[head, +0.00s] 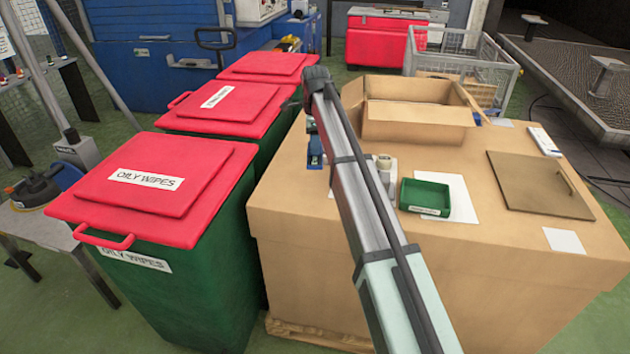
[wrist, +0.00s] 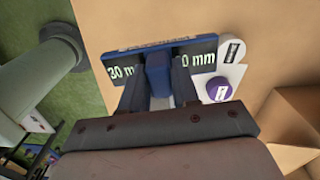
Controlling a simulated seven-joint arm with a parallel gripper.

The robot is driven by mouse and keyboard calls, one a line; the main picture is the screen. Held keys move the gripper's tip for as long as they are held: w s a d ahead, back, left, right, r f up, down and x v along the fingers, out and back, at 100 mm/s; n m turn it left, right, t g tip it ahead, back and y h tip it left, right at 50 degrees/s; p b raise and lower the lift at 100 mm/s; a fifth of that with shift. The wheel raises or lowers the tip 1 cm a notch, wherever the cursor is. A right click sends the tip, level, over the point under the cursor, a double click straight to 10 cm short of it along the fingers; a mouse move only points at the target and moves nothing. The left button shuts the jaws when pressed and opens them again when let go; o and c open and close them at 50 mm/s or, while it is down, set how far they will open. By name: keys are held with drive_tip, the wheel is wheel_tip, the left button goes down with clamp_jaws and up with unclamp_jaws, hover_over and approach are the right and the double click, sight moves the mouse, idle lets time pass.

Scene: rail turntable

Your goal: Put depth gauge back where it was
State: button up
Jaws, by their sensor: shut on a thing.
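The depth gauge (wrist: 150,50) is a blue piece with a wide bar and dark faces marked "30 mm" in the wrist view. My gripper (wrist: 158,84) is shut on its raised blue middle block, one dark finger on each side. The gauge is over the cardboard top close to its left edge; I cannot tell whether it touches the surface. In the head view a blue part (head: 315,151) shows just left of my arm, which hides most of the gripper and the area around it.
A purple-topped round item (wrist: 219,89) and a white labelled piece (wrist: 232,50) stand close right of the gauge. The large cardboard top (head: 480,230) also bears a green tray (head: 425,198), an open box (head: 418,122) and a brown lid (head: 540,185). Red-lidded bins (head: 150,190) stand left.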

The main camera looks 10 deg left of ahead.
drive_tip(key=shift+w+a+r+m, duration=0.2)
drive_tip(key=shift+w+m, duration=0.35)
drive_tip(key=shift+m, duration=0.35)
drive_tip(key=shift+f+m, duration=0.3)
drive_tip(key=shift+f, duration=4.75)
drive_tip(key=shift+f, duration=0.2)
drive_tip(key=o, duration=0.9)
drive_tip(key=shift+o, duration=0.2)
drive_tip(key=shift+r, duration=0.1)
wheel_tip(320, 180, up, 12)
drive_tip(key=shift+r, duration=0.1)
